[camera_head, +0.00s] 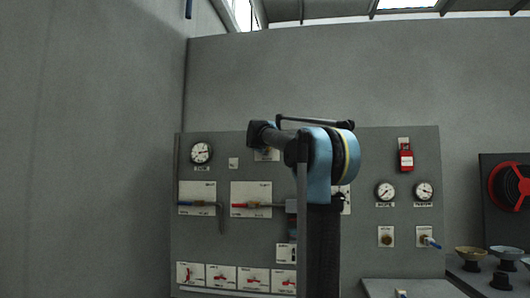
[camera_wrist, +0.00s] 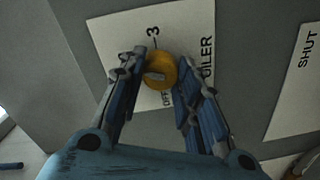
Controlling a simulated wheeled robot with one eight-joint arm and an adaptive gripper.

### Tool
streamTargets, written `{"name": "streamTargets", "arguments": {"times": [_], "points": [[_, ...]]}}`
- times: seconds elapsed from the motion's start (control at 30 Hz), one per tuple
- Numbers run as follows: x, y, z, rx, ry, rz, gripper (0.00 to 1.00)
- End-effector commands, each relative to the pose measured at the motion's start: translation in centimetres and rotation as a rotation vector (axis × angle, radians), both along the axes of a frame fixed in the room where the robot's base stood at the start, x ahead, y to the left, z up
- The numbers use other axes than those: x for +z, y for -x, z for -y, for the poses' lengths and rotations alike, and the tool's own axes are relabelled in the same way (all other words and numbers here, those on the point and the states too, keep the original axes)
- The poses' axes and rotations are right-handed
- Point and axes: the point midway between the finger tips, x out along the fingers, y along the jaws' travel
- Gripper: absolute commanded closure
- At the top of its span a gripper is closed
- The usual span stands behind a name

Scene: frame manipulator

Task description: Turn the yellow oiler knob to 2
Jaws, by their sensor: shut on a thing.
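The yellow oiler knob (camera_wrist: 161,72) is round and sits on a white label plate (camera_wrist: 112,36) in the wrist view. The plate's text reads OILER, with a 3 above the knob and OFF below it. A small grey mark shows on the knob's face. My gripper (camera_wrist: 160,67) has its two blue fingers on either side of the knob, shut on it. In the head view my blue arm stands in front of the panel and hides the knob and the fingers.
The grey panel (camera_head: 355,254) carries gauges, including one at upper left (camera_head: 201,153), and several valve handles. A red lockout device (camera_head: 405,157) hangs at upper right. A SHUT label (camera_wrist: 294,80) is right of the knob. A red reel (camera_head: 509,187) stands at far right.

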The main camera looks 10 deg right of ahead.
Motion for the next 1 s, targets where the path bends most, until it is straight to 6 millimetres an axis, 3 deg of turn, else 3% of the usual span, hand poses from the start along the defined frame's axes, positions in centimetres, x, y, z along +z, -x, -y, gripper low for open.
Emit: {"name": "streamTargets", "arguments": {"times": [0.43, 1.0], "points": [[0.15, -0.13, -0.35, 0.009, -0.267, 0.087, 0.93], [0.25, -0.15, -0.4, 0.012, -0.328, 0.108, 0.93]]}}
